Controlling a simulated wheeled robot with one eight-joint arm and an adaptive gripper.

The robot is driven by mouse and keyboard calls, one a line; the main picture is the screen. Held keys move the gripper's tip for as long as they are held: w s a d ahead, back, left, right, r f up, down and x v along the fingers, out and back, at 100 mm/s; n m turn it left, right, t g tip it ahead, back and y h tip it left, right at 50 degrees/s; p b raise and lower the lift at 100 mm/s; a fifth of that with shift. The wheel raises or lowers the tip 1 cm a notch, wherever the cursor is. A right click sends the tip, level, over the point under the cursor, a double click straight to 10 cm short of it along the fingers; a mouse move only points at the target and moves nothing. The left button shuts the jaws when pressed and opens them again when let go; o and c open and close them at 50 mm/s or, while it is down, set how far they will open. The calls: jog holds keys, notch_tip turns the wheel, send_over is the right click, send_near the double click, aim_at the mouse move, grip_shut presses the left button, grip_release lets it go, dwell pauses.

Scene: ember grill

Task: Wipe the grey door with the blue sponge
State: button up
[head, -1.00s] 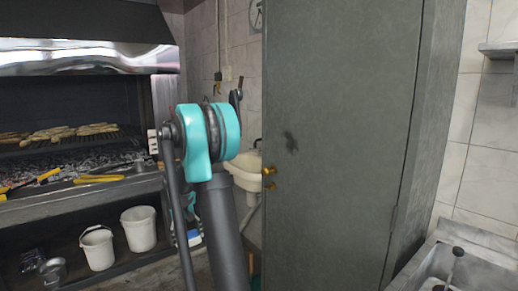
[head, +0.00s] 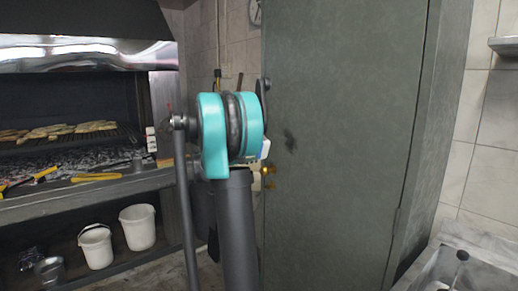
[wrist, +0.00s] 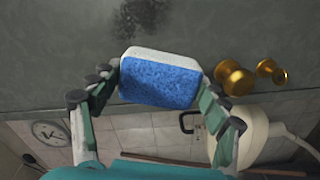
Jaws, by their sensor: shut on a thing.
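The grey door (head: 345,120) stands upright in the middle of the head view, with a dark smudge (head: 290,141) left of its centre. The smudge also shows at the top of the wrist view (wrist: 130,20). In the wrist view, my gripper (wrist: 160,82) is shut on the blue sponge (wrist: 158,84), one finger at each side. The sponge has a white layer on its door side and is close to the door, below the smudge; I cannot tell whether it touches. In the head view, my arm hides most of the gripper; only a pale bit of sponge (head: 265,149) shows.
A brass knob (head: 268,170) sticks out from the door's left side, and shows right of the sponge in the wrist view (wrist: 235,77). A grill (head: 70,160) with food and tools is at left, white buckets (head: 138,226) below. A metal sink (head: 470,275) is lower right.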

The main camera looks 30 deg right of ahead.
aim_at(280, 134)
jog(key=shift+d+r, duration=0.25)
jog(key=shift+r, duration=0.2)
jog(key=shift+w+d, duration=0.2)
jog(key=shift+d, duration=2.65)
jog(key=shift+d, duration=0.95)
jog(key=shift+s+d, duration=0.15)
jog(key=shift+s, duration=1.75)
jog(key=shift+s+d, duration=0.2)
jog(key=shift+s, duration=1.65)
jog(key=shift+s+d, duration=0.15)
jog(key=shift+s, duration=1.75)
jog(key=shift+a+r, duration=0.15)
jog(key=shift+r, duration=0.8)
jog(key=shift+w+a, duration=0.15)
jog(key=shift+w, duration=2.75)
jog(key=shift+w+a, duration=0.15)
jog(key=shift+w, duration=2.7)
jog(key=shift+r, duration=0.95)
jog(key=shift+s, duration=2.05)
